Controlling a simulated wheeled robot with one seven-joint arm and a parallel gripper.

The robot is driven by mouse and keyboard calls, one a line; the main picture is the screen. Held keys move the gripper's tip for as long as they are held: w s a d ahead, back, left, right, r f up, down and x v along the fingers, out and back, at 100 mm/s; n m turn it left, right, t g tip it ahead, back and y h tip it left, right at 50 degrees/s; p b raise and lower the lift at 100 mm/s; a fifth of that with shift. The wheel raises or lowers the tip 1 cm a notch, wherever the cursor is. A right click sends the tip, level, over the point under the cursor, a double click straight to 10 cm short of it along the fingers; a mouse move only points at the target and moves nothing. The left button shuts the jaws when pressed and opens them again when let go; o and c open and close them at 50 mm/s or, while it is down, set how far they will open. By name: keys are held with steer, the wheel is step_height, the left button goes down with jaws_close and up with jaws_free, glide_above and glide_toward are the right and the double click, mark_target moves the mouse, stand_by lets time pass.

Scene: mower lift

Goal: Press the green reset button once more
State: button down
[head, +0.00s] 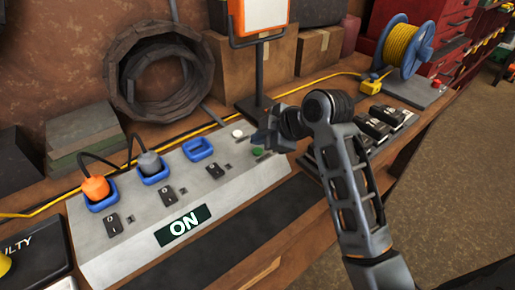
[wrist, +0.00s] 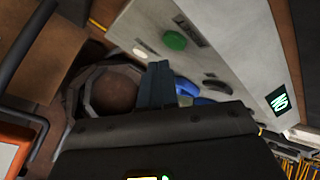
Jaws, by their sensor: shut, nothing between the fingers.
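The green button (head: 257,153) sits at the right end of the sloped grey panel (head: 215,185). It also shows in the wrist view (wrist: 175,40), beyond my fingertips and slightly to their right. My gripper (head: 260,138) is shut and empty, over the right end of the panel just above the green button in the head view. Its blue fingers (wrist: 158,68) stop short of the green button in the wrist view, with a visible gap in the picture. A white round light or button (head: 237,133) lies behind the green one. The panel display (head: 183,226) reads ON.
An orange plug (head: 96,188) and a grey plug (head: 150,163) sit in blue sockets; a third blue socket (head: 198,148) is empty. Black rocker switches line the panel. A lamp stand (head: 259,75) rises behind my gripper. Black devices (head: 375,130) stand to the right.

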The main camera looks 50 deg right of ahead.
mark_target(260, 153)
steer(key=shift+r+p, duration=2)
steer(key=shift+r, duration=0.3)
steer(key=shift+f, duration=0.1)
steer(key=shift+s+a+f, duration=0.15)
steer(key=shift+a+f, duration=0.15)
steer(key=s+a+f+m, duration=0.1)
steer(key=a, duration=0.1)
steer(key=s+a+f+m, duration=0.1)
steer(key=s+a+f, duration=0.1)
steer(key=s+a+f+m, duration=0.1)
steer(key=a+f, duration=0.1)
steer(key=shift+s+a+f+t+h, duration=0.25)
steer(key=shift+t+h, duration=0.15)
steer(key=s+a, duration=0.1)
steer(key=s, duration=0.1)
steer(key=s+a+f+m, duration=0.1)
steer(key=s+a, duration=0.1)
steer(key=s+a+f+m+t, duration=0.1)
steer(key=s+a, duration=0.1)
steer(key=shift+h+b, duration=0.3)
steer(key=s+a+r+m+t+y, duration=0.1)
steer(key=s+a+r, duration=0.3)
steer(key=s, duration=0.5)
steer(key=s+a+r+m+t+y, duration=0.1)
steer(key=s+a+r, duration=0.3)
steer(key=s, duration=0.5)
steer(key=shift+s+a+r+m+t, duration=0.35)
steer(key=shift+m+t, duration=0.25)
steer(key=shift+t, duration=0.3)
